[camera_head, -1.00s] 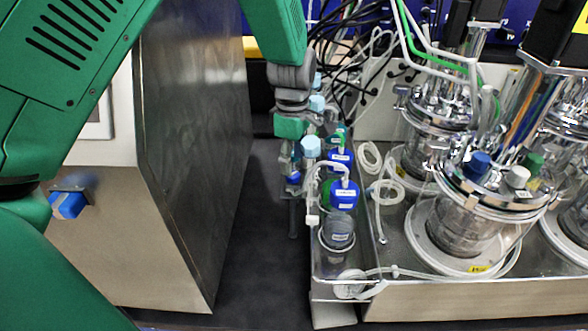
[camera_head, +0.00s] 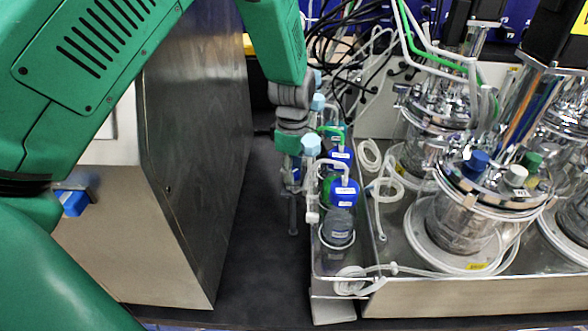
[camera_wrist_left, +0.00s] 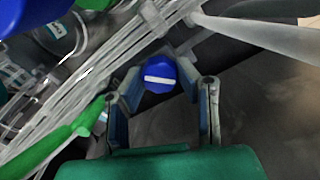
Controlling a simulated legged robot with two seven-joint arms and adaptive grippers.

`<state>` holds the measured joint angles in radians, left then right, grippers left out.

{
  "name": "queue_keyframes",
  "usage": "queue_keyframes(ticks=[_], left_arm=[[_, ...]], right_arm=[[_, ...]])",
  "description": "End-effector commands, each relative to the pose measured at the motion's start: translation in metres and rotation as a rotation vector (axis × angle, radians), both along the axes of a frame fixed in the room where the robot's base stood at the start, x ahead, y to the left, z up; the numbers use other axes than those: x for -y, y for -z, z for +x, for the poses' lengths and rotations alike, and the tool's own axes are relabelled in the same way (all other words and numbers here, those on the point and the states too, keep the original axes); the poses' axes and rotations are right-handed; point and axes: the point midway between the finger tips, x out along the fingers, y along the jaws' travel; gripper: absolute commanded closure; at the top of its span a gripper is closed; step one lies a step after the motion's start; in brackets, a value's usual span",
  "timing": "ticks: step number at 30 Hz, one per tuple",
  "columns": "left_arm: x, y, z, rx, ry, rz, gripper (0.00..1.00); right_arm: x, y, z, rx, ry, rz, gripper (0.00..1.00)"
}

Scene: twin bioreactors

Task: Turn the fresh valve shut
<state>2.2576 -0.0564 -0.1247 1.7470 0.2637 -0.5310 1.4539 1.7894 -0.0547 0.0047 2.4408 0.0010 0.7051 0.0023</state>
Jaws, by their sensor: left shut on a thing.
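A round blue valve knob (camera_wrist_left: 160,75) with a white bar across it shows in the left wrist view, between the two fingers of my left gripper (camera_wrist_left: 162,92). The fingers are closed in on the knob from both sides. The white bar lies almost level in that view. In the head view my left gripper (camera_head: 292,185) points down at the left side of the clear-walled tray, beside the blue-capped bottles. There the fingers and wrist mostly hide the knob. My right gripper is not in view.
Blue-capped bottles (camera_head: 343,193) with white tubing stand close to the right of my left gripper. Glass bioreactor vessels (camera_head: 462,222) stand further right. A metal cabinet (camera_head: 190,150) is on the left, with a dark gap between it and the tray.

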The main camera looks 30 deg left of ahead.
Motion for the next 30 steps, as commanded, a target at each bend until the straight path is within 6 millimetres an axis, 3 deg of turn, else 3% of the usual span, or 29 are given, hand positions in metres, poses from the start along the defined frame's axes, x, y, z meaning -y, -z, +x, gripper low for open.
queue_keyframes(ticks=[11,30], left_arm=[[-0.0003,-0.0015,0.0025,0.007,0.15,0.001,1.0],[-0.0002,-0.0027,0.0037,0.011,0.652,0.002,1.0]], right_arm=[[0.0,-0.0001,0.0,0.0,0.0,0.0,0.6],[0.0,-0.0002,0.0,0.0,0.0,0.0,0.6]])
